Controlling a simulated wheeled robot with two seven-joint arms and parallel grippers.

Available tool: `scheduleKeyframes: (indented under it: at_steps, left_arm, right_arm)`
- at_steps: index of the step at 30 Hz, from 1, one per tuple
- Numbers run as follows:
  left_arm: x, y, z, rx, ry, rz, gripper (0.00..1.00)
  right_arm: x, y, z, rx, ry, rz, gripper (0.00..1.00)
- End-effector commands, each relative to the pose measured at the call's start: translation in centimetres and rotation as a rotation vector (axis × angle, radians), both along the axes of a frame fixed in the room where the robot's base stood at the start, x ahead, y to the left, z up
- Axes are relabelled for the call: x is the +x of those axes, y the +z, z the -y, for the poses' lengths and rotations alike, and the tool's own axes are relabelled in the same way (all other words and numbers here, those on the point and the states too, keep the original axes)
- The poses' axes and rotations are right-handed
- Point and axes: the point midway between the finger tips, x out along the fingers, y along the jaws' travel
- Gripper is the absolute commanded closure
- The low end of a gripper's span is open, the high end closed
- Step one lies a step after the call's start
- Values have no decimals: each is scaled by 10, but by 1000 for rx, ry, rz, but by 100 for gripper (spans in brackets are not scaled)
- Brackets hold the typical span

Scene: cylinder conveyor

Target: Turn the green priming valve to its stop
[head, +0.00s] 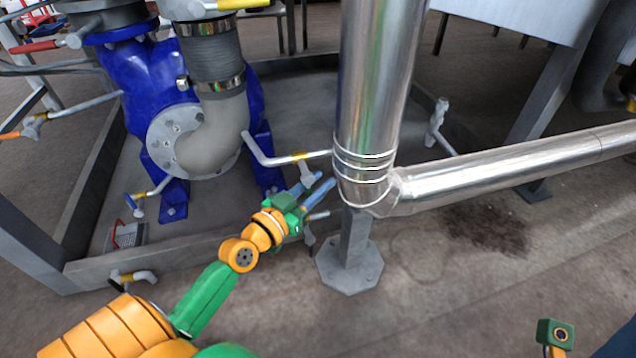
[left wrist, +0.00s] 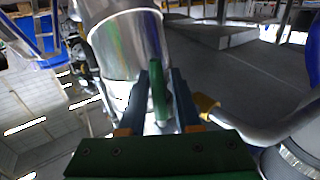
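The green valve handle (left wrist: 158,90) shows in the left wrist view as an upright green bar in front of a shiny metal pipe. My left gripper (left wrist: 161,74) is open, with one dark blue finger on each side of the handle. Narrow gaps show beside the handle in this view; contact cannot be made out. In the head view my left gripper (head: 326,181) points at the foot of the upright steel pipe, beside a small pale valve body (head: 307,172). I cannot make out the green handle there. My right gripper's fingers are not in view.
The steel pipe (head: 375,90) stands close to my left fingers on a bolted grey foot (head: 350,268). A blue pump (head: 150,80) with a thin bent pipe stands left. A horizontal pipe (head: 520,165) runs right. Open floor lies in front.

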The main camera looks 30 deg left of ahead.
Motion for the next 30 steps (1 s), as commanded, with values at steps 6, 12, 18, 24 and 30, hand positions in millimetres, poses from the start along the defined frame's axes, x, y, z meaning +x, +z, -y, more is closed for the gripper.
scheduleKeyframes:
  at_steps: [6, 12, 18, 24, 30]
  left_arm:
    - [0, 0, 0, 0, 0, 0, 100]
    - [0, 0, 0, 0, 1, 0, 100]
    - [0, 0, 0, 0, 1, 0, 100]
    - [0, 0, 0, 0, 1, 0, 100]
    - [0, 0, 0, 0, 1, 0, 100]
  right_arm:
    - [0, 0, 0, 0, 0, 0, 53]
    - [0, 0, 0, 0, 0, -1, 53]
    - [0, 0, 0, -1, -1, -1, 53]
    - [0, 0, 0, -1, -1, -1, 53]
    - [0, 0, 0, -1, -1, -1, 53]
